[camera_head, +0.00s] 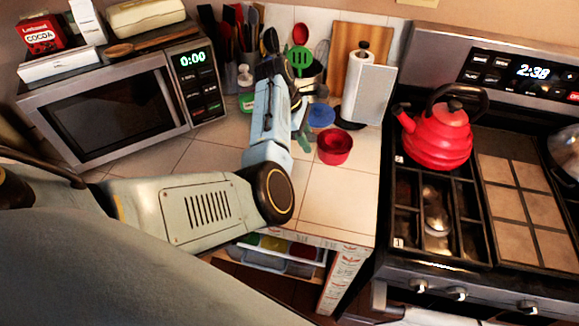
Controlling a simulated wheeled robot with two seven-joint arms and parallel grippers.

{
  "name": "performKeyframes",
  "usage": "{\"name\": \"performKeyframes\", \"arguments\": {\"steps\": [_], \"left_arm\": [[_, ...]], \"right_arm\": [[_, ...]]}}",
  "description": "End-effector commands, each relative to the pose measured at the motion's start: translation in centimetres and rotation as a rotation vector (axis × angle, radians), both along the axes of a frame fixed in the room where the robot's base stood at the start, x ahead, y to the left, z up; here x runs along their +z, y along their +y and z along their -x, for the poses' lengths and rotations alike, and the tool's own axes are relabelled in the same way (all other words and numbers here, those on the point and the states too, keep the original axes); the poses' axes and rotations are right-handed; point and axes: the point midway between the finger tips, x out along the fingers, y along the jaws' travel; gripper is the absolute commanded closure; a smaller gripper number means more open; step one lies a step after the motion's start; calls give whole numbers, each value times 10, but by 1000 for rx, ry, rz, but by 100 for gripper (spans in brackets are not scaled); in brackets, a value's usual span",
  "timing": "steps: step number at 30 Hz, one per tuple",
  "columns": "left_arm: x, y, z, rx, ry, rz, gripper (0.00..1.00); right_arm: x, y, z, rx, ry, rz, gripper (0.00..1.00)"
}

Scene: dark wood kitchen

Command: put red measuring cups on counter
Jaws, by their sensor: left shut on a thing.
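The red measuring cups (335,147) show as a round red cup at the counter's surface, right of my left forearm. I cannot tell whether they rest fully on the counter (335,195) or sit just above it. My left arm reaches in from the left and bends up over the counter. My left gripper (304,118) is at the upper left of the red cups, shut on them. Its fingertips and the grasped part are mostly hidden by the wrist. My right gripper is not in view.
An open drawer (275,265) with coloured items is below the counter edge. A blue round item (321,115), utensils, a paper towel roll (360,85) and a cutting board (358,48) stand behind. A microwave (110,105) is left; a red kettle (437,135) sits on the stove at right.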

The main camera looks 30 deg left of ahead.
Motion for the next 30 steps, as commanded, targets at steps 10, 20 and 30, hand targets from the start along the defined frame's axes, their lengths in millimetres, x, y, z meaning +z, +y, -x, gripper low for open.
{"name": "performKeyframes", "arguments": {"steps": [10,20,30], "left_arm": [[-55,-1,1,-2,1,0,100],[-92,-1,1,-3,1,0,100],[-93,0,1,-2,0,-1,66]], "right_arm": [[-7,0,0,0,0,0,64],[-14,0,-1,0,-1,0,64],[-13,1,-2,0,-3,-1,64]]}}
